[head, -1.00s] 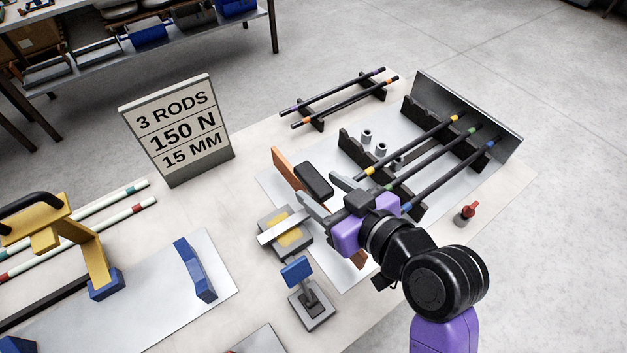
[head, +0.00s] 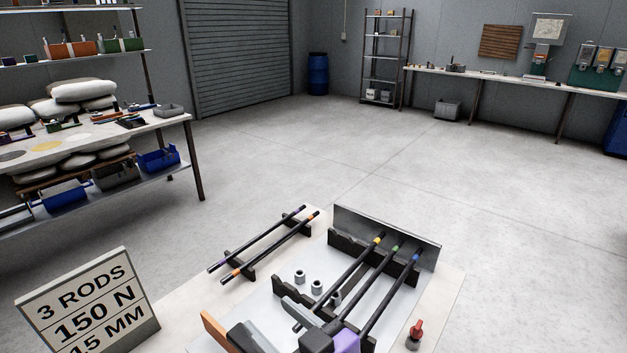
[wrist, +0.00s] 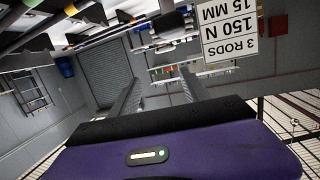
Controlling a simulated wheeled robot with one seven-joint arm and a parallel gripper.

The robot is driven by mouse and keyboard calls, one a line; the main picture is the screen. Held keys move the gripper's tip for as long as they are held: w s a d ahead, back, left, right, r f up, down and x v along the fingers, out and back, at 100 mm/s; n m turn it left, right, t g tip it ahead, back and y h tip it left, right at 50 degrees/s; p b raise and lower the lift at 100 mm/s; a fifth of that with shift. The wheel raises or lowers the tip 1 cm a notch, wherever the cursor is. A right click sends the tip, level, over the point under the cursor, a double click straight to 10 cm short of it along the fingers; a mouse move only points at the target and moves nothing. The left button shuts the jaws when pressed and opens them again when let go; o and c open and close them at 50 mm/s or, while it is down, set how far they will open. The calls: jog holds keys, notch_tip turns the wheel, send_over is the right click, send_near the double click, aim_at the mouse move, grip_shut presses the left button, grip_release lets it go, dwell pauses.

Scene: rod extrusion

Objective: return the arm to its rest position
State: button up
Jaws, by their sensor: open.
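My gripper (wrist: 160,88) shows in the wrist view with its two grey fingers spread apart and nothing between them. In the head view my purple and dark wrist is at the bottom edge, partly cut off, close to the near left ends of three dark rods. Those rods, with a yellow-banded rod (head: 361,258), a green-banded rod (head: 381,270) and a blue-banded rod (head: 398,284), lie side by side across dark notched supports. My gripper is apart from the rods as far as I can see. Most of my arm is out of view.
A sign (head: 88,305) reading "3 RODS 150 N 15 MM" stands at lower left. A rack (head: 262,245) holds two more rods. A metal plate (head: 390,235) stands behind the rods. A red knob (head: 416,330) is at right. Shelving (head: 197,160) is at left; the floor beyond is clear.

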jog(key=s+d+f+m+t+h, duration=0.25)
jog(key=s+d, duration=0.25)
jog(key=d, duration=0.3)
jog(key=s+d+f+m+t+h, duration=0.1)
jog(key=s+d+m+t+h, duration=0.3)
jog(key=d, duration=0.5)
jog(key=s+d+f+g+h, duration=0.1)
jog(key=s+d, duration=0.2)
jog(key=s, duration=0.4)
jog(key=s+d+f+m+g+h, duration=0.1)
jog(key=s+d+f, duration=0.1)
jog(key=s, duration=0.6)
jog(key=s+d+f+g+h, duration=0.1)
jog(key=s+d, duration=0.3)
jog(key=s, duration=0.4)
jog(key=shift+s+f+m+h, duration=0.2)
jog(key=shift+f+m+h, duration=0.15)
jog(key=shift+f+h, duration=0.3)
